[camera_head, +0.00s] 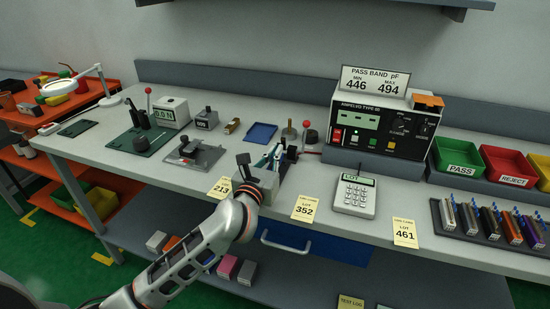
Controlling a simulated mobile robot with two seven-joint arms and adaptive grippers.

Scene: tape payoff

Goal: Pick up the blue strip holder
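Several upright strip holders in different colours stand in a dark rack (440,218) at the right end of the bench. The one at the rack's right end looks blue (534,235); its shape is small and partly crowded by its neighbours. My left gripper (262,163) is at the middle front of the bench, well to the left of the rack. It is beside a small grey box with teal-handled tools (268,158). One dark finger shows; the other blends with the tools, so its opening is unclear. My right gripper is out of view.
A calculator-like keypad (355,194) and yellow lot cards (405,233) lie between my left gripper and the rack. The green PASS bin (459,157) and red REJECT bin (508,167) stand behind the rack. A tester (375,122) stands at the back.

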